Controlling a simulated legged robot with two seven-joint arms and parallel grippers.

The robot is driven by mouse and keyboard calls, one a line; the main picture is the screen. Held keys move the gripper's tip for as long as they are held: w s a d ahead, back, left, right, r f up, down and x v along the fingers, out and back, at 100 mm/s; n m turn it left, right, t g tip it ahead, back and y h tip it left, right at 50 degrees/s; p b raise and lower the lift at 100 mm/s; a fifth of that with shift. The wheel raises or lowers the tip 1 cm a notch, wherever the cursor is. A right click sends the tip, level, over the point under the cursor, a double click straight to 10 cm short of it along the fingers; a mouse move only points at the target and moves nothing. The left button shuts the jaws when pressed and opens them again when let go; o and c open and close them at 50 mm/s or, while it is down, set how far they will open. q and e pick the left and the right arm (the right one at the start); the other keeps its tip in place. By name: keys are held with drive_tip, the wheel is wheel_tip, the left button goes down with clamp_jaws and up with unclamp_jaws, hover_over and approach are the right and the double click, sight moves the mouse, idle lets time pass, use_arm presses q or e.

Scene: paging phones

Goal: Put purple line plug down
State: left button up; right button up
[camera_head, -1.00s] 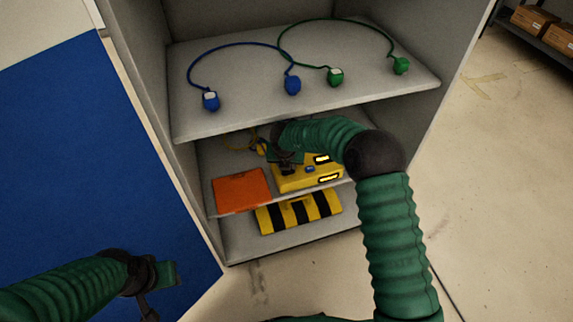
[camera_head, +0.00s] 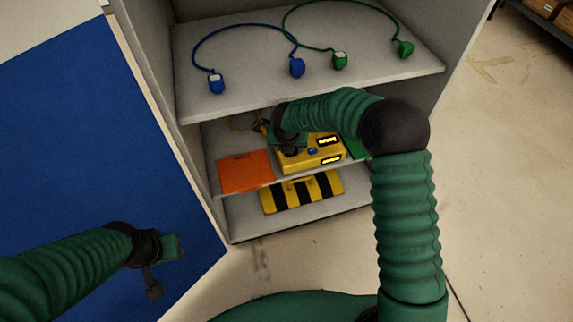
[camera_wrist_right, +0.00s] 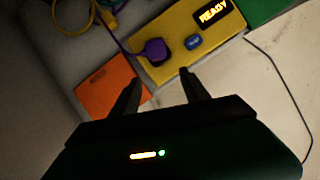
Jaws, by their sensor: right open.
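The purple plug (camera_wrist_right: 155,50) sits on top of the yellow box (camera_wrist_right: 188,38) in the right wrist view, its purple cord (camera_wrist_right: 122,42) running to the upper left. The box, with a lit READY display (camera_wrist_right: 214,17), also shows on the middle shelf in the head view (camera_head: 300,162). My right gripper (camera_wrist_right: 160,77) is open, its fingertips apart and just short of the plug; nothing is between them. In the head view it (camera_head: 284,145) hides the plug. My left gripper (camera_head: 160,262) hangs over the blue area at lower left; its opening is unclear.
An orange panel (camera_head: 245,172) lies left of the box, and a green one (camera_head: 357,147) right of it. The upper shelf (camera_head: 250,90) holds blue (camera_head: 216,85) and green (camera_head: 339,61) plugs with cords. A striped yellow-black case (camera_head: 302,192) lies below.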

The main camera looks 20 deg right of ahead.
drive_tip(key=s+a, duration=0.3)
drive_tip(key=s, duration=0.6)
wheel_tip(320, 180, up, 6)
drive_tip(key=n+t+y, duration=0.2)
drive_tip(key=n+t, duration=0.1)
drive_tip(key=n, duration=1.4)
drive_tip(key=s+d+n+g, duration=0.2)
drive_tip(key=s+d+n, duration=0.1)
drive_tip(key=s+n, duration=0.6)
drive_tip(key=s+d+n+g, duration=0.2)
drive_tip(key=s+n, duration=0.7)
drive_tip(key=n, duration=0.5)
drive_tip(key=shift+s+d+f+g, duration=0.3)
drive_tip(key=shift+s+d+f, duration=0.05)
drive_tip(key=shift+s+d, duration=0.1)
drive_tip(key=shift+w, duration=0.1)
drive_tip(key=shift+c, duration=0.3)
